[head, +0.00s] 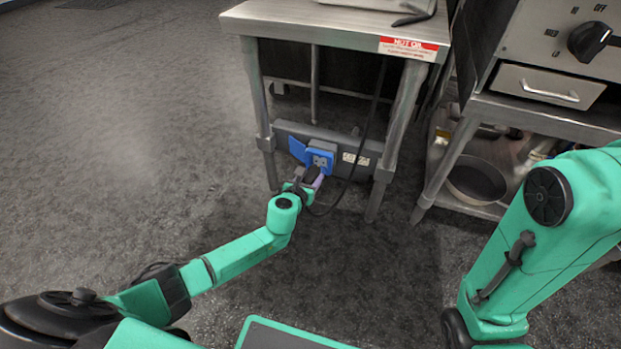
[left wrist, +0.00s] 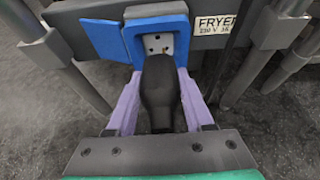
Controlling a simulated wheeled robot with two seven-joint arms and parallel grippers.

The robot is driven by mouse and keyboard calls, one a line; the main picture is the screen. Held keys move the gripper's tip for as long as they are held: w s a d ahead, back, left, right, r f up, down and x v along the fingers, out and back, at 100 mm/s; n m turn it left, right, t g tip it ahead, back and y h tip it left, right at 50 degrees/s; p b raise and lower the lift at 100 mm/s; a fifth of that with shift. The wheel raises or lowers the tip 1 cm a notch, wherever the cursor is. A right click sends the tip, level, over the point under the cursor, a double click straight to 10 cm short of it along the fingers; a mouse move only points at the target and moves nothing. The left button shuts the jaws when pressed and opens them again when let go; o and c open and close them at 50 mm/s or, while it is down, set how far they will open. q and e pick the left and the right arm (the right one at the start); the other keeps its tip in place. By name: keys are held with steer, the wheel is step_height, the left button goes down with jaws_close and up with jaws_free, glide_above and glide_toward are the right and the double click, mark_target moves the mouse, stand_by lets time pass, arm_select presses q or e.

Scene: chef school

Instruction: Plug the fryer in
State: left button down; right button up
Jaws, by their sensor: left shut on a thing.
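The black fryer plug (left wrist: 160,90) is held between the purple fingers of my left gripper (left wrist: 160,100), which is shut on it. The plug points at the pale socket face (left wrist: 157,43) inside a blue frame (left wrist: 150,24). The plug's tip covers the lower part of the socket; I cannot tell whether it touches or is in. The blue cover flap (left wrist: 104,40) is swung open to the left. In the head view, my left gripper (head: 312,181) is just in front of the blue socket box (head: 321,155). My right gripper is not in view.
The socket sits on a grey rail (head: 365,148) low between the legs of a steel table (head: 320,28) with a "HOT OIL" label. A black cord (head: 362,140) hangs down beside it. A steel stand with a round pan (head: 476,180) is at right. Floor in front is clear.

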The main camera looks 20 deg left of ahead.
mark_target(312, 172)
arm_select(q)
steer(key=shift+w+d+b, duration=0.15)
steer(key=shift+w+b, duration=0.35)
steer(key=shift+w, duration=1.4)
steer(key=shift+s, duration=0.15)
stand_by(0.4)
steer(key=shift+s+r+p, duration=0.1)
steer(key=shift+s+p, duration=0.55)
steer(key=shift+s, duration=0.6)
steer(key=shift+s+a+p, duration=0.2)
steer(key=shift+s+p, duration=0.2)
steer(key=shift+s, duration=0.95)
